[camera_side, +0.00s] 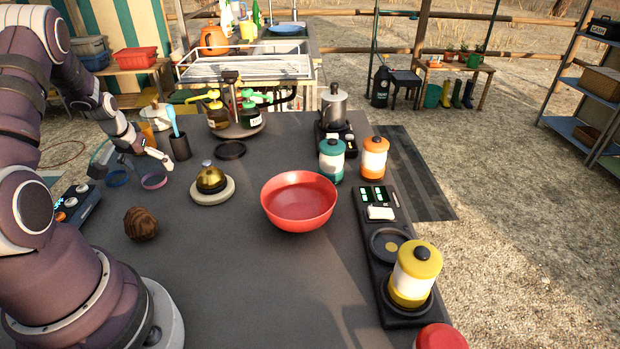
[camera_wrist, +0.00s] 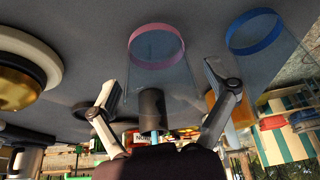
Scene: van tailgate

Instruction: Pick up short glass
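Two clear glasses stand on the dark table at the left, each with a coloured ring at its base: one pink-ringed glass (camera_side: 153,181), one blue-ringed glass (camera_side: 117,179). I cannot tell surely which is shorter. In the wrist view, which is upside down, the pink-ringed glass (camera_wrist: 156,47) lies ahead between my fingers, and the blue-ringed glass (camera_wrist: 254,33) is to its right. My gripper (camera_wrist: 163,78) is open, its fingers spread wide, with nothing gripped. In the side view my gripper (camera_side: 136,155) is low, close by the glasses, whose clear walls are hard to make out.
A dark cup (camera_side: 179,147) with a blue utensil stands behind the glasses. A brass bell (camera_side: 211,179), a brown lump (camera_side: 141,224) and a control box (camera_side: 76,205) are near. A red bowl (camera_side: 299,201) sits mid-table. The table's front middle is clear.

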